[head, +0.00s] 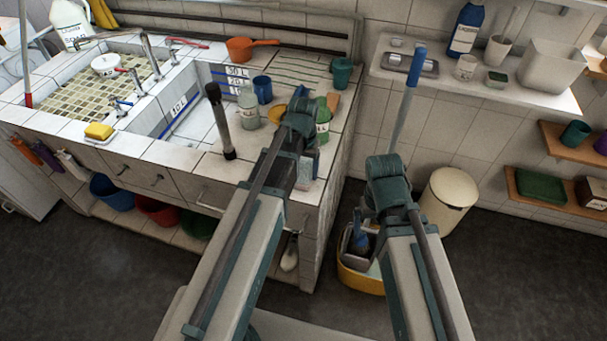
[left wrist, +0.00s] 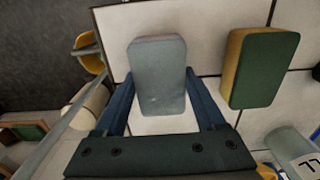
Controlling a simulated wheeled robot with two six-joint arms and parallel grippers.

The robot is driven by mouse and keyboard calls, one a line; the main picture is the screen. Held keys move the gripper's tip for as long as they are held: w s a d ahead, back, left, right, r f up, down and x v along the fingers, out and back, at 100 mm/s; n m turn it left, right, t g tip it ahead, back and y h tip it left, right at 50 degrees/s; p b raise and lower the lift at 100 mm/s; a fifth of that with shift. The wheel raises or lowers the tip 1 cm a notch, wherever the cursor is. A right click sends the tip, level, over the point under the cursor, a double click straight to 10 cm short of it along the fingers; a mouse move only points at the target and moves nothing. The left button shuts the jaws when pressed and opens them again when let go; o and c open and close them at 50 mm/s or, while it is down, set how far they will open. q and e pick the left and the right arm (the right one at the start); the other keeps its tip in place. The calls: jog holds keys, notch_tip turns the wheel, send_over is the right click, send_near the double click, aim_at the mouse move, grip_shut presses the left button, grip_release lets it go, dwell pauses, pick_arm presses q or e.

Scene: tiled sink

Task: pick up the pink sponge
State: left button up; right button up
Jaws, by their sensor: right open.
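The pink sponge (left wrist: 158,80) lies on the white tiled counter by its edge in the left wrist view. Its upper face looks grey, with a pinkish rim. In the head view it shows in part below my left wrist (head: 307,168). My left gripper (left wrist: 162,98) is open, with one blue finger on each side of the sponge's near part and small gaps between. My right gripper (head: 372,222) is low beside the counter in the head view, mostly hidden by its own arm; it holds nothing that I can see.
A green and yellow sponge (left wrist: 262,68) lies right of the pink sponge, close to my right-hand finger in the left wrist view. A labelled bottle (left wrist: 295,150) stands near it. Beside the counter are a yellow bucket (head: 357,282) and a cream bin (head: 449,199).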

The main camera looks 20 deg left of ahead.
pick_arm(q)
jog(key=c, duration=0.7)
jog(key=shift+r, duration=0.1)
pick_arm(e)
jog(key=shift+r, duration=0.15)
